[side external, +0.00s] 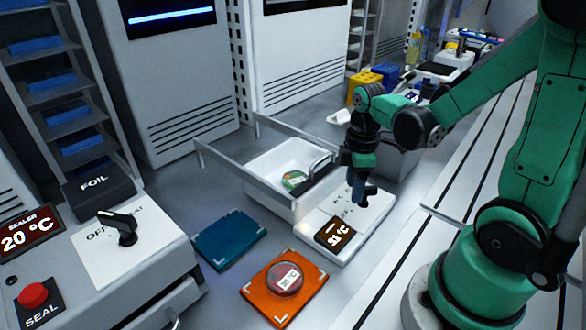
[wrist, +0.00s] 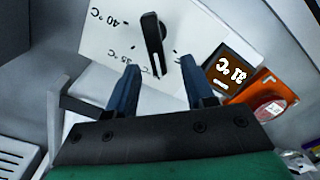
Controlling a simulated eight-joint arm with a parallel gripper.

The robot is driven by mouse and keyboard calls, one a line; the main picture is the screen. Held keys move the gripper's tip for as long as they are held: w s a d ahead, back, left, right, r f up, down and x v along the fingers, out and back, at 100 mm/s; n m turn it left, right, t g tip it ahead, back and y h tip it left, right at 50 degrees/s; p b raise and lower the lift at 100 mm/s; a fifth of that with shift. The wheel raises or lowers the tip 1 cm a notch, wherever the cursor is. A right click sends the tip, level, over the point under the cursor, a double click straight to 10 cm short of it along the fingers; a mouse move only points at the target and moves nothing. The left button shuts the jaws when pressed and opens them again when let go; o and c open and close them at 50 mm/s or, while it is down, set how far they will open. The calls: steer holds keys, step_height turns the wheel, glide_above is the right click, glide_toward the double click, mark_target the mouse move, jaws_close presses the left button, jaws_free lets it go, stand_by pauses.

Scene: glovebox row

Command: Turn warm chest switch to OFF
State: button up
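The warm chest's white control panel (wrist: 100,38) fills the upper middle of the wrist view, with temperature marks including 40 °C and 35 °C. Its black switch (wrist: 152,35) is a bar-shaped knob, with the white-lined end towards the bottom of that view; the mark there is partly hidden. The panel's display (wrist: 229,68) appears to read 31 °C. My gripper (wrist: 160,64) is open, its blue fingers apart, with the lower end of the switch between the fingertips in this view. In the side view my gripper (side external: 362,192) points down over the panel and hides the switch.
The white drawer (side external: 262,180) stands open beside the panel, holding a green-labelled dish (side external: 293,180). An orange pad (side external: 258,287) with a red dish (side external: 285,279) and a blue pad (side external: 229,239) lie in front. A sealer (side external: 150,260) stands at left.

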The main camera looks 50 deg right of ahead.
steer(key=shift+r, duration=0.15)
steer(key=shift+r, duration=2.7)
